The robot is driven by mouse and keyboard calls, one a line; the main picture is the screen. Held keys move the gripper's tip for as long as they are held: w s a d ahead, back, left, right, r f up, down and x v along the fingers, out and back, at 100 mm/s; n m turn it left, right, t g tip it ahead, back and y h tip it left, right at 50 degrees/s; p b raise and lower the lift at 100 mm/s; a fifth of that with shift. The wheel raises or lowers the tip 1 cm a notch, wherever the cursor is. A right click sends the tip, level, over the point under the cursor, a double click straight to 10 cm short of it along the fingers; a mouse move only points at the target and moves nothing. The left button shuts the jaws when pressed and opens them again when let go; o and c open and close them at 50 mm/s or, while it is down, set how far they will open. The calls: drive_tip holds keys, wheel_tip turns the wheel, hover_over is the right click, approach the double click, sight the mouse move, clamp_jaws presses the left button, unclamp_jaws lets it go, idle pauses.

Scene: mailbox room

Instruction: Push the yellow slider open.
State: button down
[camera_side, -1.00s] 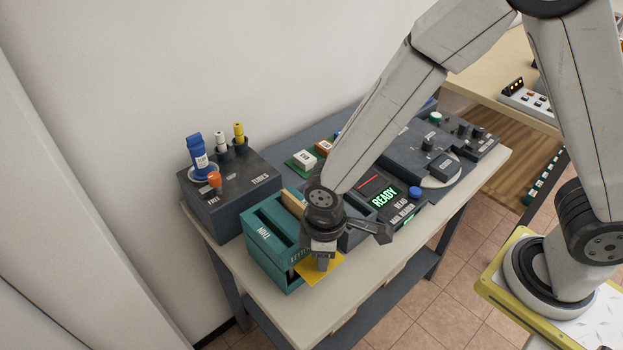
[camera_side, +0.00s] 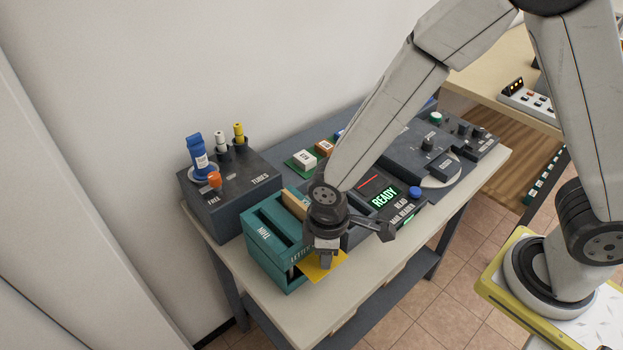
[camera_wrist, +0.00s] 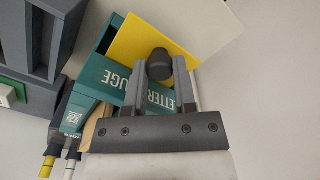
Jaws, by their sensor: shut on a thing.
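The yellow slider (camera_side: 326,265) is a flat yellow plate at the front of the teal letter gauge box (camera_side: 268,257). In the wrist view the slider (camera_wrist: 150,45) sticks out from the box edge and bears a dark round knob (camera_wrist: 160,64). My gripper (camera_wrist: 163,72) is shut on that knob, with one finger on each side. In the side view my gripper (camera_side: 325,258) is over the plate and hides the knob and part of the plate.
A dark tubes box (camera_side: 230,185) with blue, white and yellow tubes stands left of the letter gauge. A mail reader panel (camera_side: 390,200) reading READY lies to the right. The pale table front edge (camera_side: 300,325) is clear.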

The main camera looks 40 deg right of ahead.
drive_tip(key=shift+d, duration=1.4)
drive_tip(key=c, duration=0.7)
unclamp_jaws()
drive_tip(key=shift+r, duration=0.15)
wheel_tip(320, 180, up, 8)
drive_tip(key=shift+f, duration=0.2)
drive_tip(key=shift+d, duration=0.1)
drive_tip(key=s+d+m+t, duration=0.2)
drive_tip(key=d+m, duration=0.7)
drive_tip(key=d, duration=0.5)
drive_tip(key=shift+d+r+t, duration=0.3)
drive_tip(key=shift+d+r, duration=0.1)
drive_tip(key=shift+r, duration=0.05)
